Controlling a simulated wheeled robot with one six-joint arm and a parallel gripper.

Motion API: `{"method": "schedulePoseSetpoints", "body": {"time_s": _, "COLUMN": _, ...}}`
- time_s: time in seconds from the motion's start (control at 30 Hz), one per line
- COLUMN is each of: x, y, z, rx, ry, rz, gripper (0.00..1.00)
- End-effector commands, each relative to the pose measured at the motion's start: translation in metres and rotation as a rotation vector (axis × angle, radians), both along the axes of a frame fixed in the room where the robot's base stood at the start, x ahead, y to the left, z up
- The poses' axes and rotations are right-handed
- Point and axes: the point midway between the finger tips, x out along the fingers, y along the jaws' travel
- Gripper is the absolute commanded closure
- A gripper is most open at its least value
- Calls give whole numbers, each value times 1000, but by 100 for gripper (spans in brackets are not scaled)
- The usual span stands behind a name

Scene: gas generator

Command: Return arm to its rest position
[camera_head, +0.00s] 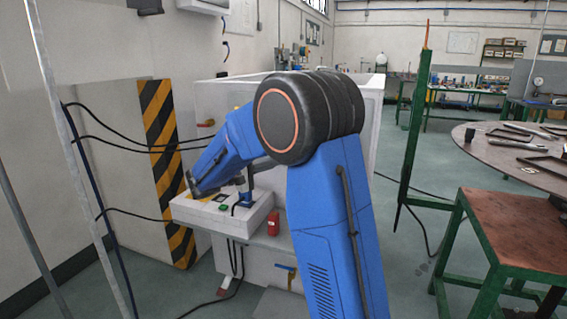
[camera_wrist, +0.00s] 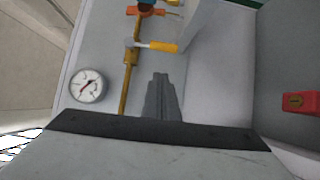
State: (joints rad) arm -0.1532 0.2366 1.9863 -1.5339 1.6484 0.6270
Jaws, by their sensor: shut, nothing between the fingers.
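My arm rises at the middle of the head view and bends at a large black joint. Its blue forearm reaches down left, over a white control panel (camera_head: 262,210) on the front of the white generator cabinet (camera_head: 215,98). I cannot make out the fingers in the head view. In the wrist view my gripper (camera_wrist: 160,80) is shut, grey and empty. It points toward a grey surface with a yellow pipe (camera_wrist: 127,95), a yellow-handled valve (camera_wrist: 163,46) and a round white gauge (camera_wrist: 86,86). I cannot tell whether it touches anything.
A red cylinder (camera_head: 273,223) is at the panel's right end. A yellow-black striped post (camera_head: 164,150) and hanging black cables stand left. A green-framed brown table (camera_head: 520,228) and a round tool table (camera_head: 490,150) stand right. A red box (camera_wrist: 300,102) shows in the wrist view.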

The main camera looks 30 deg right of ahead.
Motion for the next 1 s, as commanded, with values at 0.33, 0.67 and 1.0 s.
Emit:
{"method": "schedulePoseSetpoints", "body": {"time_s": 0.33, "x": -4, "y": 61, "z": 0, "rx": 0, "ry": 0, "rz": 3, "gripper": 100}}
{"method": "schedulePoseSetpoints", "body": {"time_s": 0.67, "x": -6, "y": 79, "z": 0, "rx": 1, "ry": 0, "rz": 0, "gripper": 100}}
{"method": "schedulePoseSetpoints", "body": {"time_s": 1.0, "x": -51, "y": 55, "z": -3, "rx": 141, "ry": 35, "rz": -39, "gripper": 100}}
